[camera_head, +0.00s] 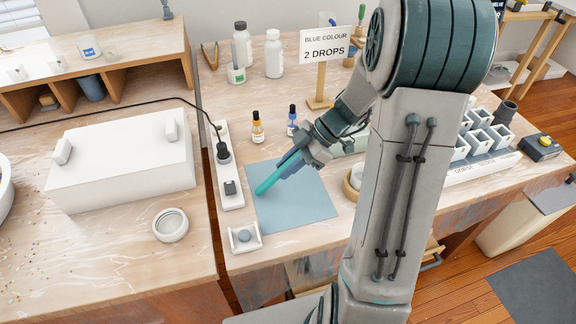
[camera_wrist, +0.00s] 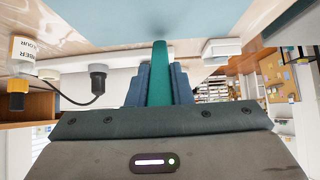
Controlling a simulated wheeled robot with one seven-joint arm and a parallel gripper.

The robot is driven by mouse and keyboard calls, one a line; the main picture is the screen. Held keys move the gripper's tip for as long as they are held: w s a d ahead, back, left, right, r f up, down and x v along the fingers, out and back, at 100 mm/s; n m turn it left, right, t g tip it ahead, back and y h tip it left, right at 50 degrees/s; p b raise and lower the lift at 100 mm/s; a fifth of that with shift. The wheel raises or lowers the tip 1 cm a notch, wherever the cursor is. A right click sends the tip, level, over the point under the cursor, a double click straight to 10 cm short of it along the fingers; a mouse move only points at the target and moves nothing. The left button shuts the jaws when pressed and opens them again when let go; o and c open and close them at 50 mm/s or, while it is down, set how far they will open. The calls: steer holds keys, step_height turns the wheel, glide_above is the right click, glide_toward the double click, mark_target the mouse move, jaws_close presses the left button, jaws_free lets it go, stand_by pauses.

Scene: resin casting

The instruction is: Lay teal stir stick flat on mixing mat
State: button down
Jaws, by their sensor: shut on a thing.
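The teal stir stick (camera_head: 267,184) is held in my gripper (camera_head: 291,161), over the blue-grey mixing mat (camera_head: 308,205). In the head view the stick slants down to the left, its free end above the left part of the mat. I cannot tell whether that end touches the mat. In the wrist view the stick (camera_wrist: 160,75) runs straight out between the two blue fingers (camera_wrist: 159,88), which are shut on it. The mat (camera_wrist: 130,14) fills the top of that view. The stick's gripped end is hidden by the gripper.
A power strip (camera_head: 230,185) runs along the mat's left side, and a small white tray (camera_head: 244,238) sits at its lower left. An amber bottle (camera_head: 257,127) and a blue-labelled bottle (camera_head: 292,120) stand behind the mat. A sign (camera_head: 327,45) stands farther back. The mat's front is clear.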

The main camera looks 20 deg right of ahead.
steer(key=c, duration=1.2)
jaws_free()
steer(key=v, duration=1.4)
steer(key=shift+p, duration=0.3)
steer(key=shift+a, duration=0.1)
steer(key=s+a+r+m+t+h+p, duration=0.1)
steer(key=s+a+r+m+h+p, duration=0.3)
steer(key=s+m, duration=0.3)
steer(key=s+a+r+m+t+h+p, duration=0.1)
steer(key=s+a+r+m+h+p, duration=0.4)
steer(key=m, duration=0.6)
steer(key=shift+s+a+t+p, duration=0.4)
steer(key=shift+s+a, duration=0.1)
steer(key=shift+s, duration=0.35)
